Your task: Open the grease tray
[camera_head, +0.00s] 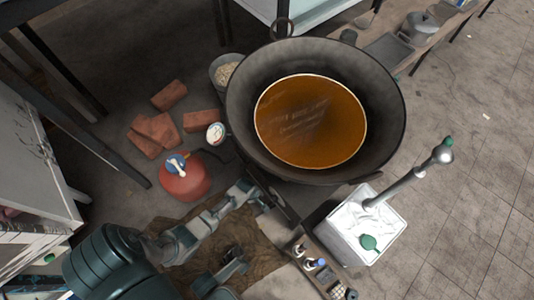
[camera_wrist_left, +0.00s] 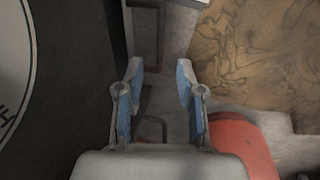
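I cannot pick out the grease tray for sure. In the left wrist view a thin dark bracket-shaped bar (camera_wrist_left: 160,22), like a handle, stands beside a dark panel (camera_wrist_left: 85,60). My left gripper (camera_wrist_left: 160,80) is open, with blue-padded fingers apart and the lower part of the dark bar showing between them. Whether they touch it I cannot tell. In the head view my left gripper (camera_head: 262,195) is low beside the large dark wok (camera_head: 385,90), which holds brown liquid (camera_head: 310,120).
A red gas cylinder (camera_head: 186,182) and several bricks (camera_head: 158,128) lie left of the wok. A brown patterned mat (camera_head: 190,278) is under my arm. A white bin (camera_head: 385,250) with a long-handled tool (camera_head: 405,183) stands right.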

